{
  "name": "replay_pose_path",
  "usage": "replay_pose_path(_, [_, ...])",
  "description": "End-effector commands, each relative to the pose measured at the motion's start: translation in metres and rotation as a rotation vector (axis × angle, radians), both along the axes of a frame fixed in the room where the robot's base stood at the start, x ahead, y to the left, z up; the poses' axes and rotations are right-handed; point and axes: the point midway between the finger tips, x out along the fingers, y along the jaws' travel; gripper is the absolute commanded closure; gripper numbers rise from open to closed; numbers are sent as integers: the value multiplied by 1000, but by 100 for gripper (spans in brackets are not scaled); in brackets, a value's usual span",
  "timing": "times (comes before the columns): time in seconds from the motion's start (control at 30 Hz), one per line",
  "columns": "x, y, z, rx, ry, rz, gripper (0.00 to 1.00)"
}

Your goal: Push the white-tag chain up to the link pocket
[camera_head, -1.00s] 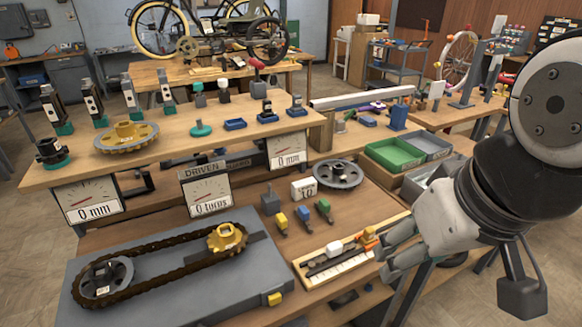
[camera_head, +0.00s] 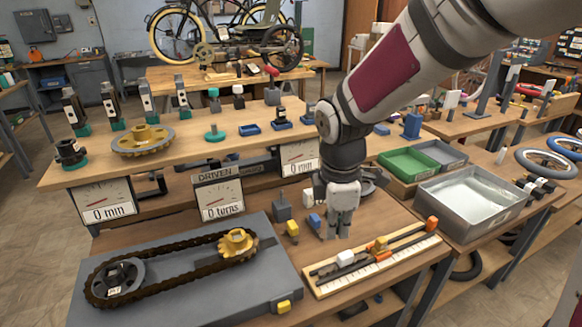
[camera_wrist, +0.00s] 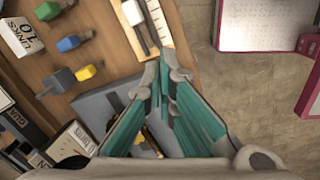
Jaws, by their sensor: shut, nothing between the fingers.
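A dark chain strip with a white tag (camera_head: 345,258) lies on a pale, scale-marked wooden board (camera_head: 331,288) at the front right of the bench. Orange pieces, one near the middle and an orange block (camera_head: 432,223) at the far right end, also sit on the board. I cannot tell which part is the link pocket. My gripper (camera_head: 338,235) points down just behind the white tag, shut and empty; contact is unclear. In the wrist view, my gripper (camera_wrist: 165,70) has teal inner pads, with the board (camera_wrist: 146,28) beyond its tips and the white tag (camera_wrist: 133,12) near the top edge.
A yellow block (camera_head: 292,228) and a blue block (camera_head: 314,221) stand left of my gripper. A grey plate (camera_head: 190,305) carries a chain loop on two sprockets. Green (camera_head: 405,163) and metal (camera_head: 475,205) trays stand right. The bench edge runs close past the board.

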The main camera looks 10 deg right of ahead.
Motion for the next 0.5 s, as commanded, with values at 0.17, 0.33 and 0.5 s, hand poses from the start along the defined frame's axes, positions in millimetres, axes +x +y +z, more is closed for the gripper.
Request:
replay_pose_path(0.17, [23, 21, -44, 32, 66, 255, 100])
replay_pose_path(0.33, [32, 31, -62, 52, 85, 372, 100])
replay_pose_path(0.5, [33, 32, -74, 55, 89, 392, 100])
